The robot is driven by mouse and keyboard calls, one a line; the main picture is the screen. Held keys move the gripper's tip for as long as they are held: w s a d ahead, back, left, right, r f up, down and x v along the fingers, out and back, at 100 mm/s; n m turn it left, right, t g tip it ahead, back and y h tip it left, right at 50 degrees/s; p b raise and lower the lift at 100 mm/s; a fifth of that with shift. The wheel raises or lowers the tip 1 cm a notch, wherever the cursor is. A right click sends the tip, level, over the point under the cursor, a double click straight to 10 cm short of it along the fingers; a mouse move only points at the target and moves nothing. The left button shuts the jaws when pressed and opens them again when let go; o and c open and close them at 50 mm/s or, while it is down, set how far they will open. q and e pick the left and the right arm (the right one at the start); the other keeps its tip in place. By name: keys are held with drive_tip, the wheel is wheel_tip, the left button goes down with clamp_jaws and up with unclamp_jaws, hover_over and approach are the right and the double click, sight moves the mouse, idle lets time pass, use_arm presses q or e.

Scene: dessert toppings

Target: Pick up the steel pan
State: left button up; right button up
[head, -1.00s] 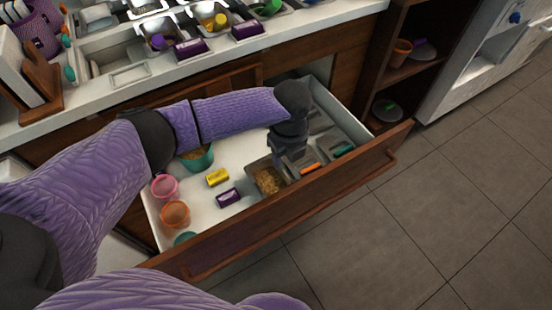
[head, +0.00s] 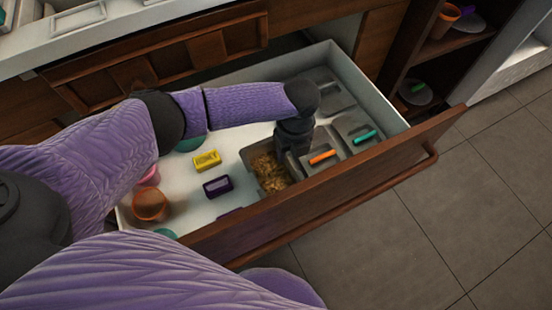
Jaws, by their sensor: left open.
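Several steel pans sit in the right part of the open drawer. One steel pan (head: 249,160) is uncovered and filled with brown crumbly topping (head: 272,174). My left gripper (head: 296,168) is open and points down at this pan's right edge, partly covering it. I cannot tell whether its fingers touch the pan wall. Beside it are lidded pans, one with an orange handle (head: 322,157) and one with a green handle (head: 365,137). My right gripper is out of view; only purple sleeve shows at the bottom.
The wooden drawer front (head: 395,165) rises close in front of the pans. A yellow honey box (head: 206,160), a purple box (head: 217,187), an orange cup (head: 150,204) and a pink cup (head: 150,176) are on the left. White drawer floor is bare between them.

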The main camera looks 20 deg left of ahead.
sight(287, 169)
use_arm(q)
drive_tip(key=f+b, duration=0.1)
drive_tip(key=f, duration=0.1)
drive_tip(key=f+b, duration=0.2)
drive_tip(key=f, duration=0.1)
drive_tip(key=f+b, duration=0.1)
drive_tip(key=f, duration=0.1)
drive_tip(key=shift+w+a+f+b, duration=0.1)
drive_tip(key=shift+a+f+b, duration=0.1)
drive_tip(key=shift+a+b, duration=0.15)
drive_tip(key=shift+d+r, duration=0.1)
drive_tip(key=shift+r, duration=0.15)
drive_tip(key=shift+c, duration=0.4)
drive_tip(key=c, duration=0.5)
clamp_jaws()
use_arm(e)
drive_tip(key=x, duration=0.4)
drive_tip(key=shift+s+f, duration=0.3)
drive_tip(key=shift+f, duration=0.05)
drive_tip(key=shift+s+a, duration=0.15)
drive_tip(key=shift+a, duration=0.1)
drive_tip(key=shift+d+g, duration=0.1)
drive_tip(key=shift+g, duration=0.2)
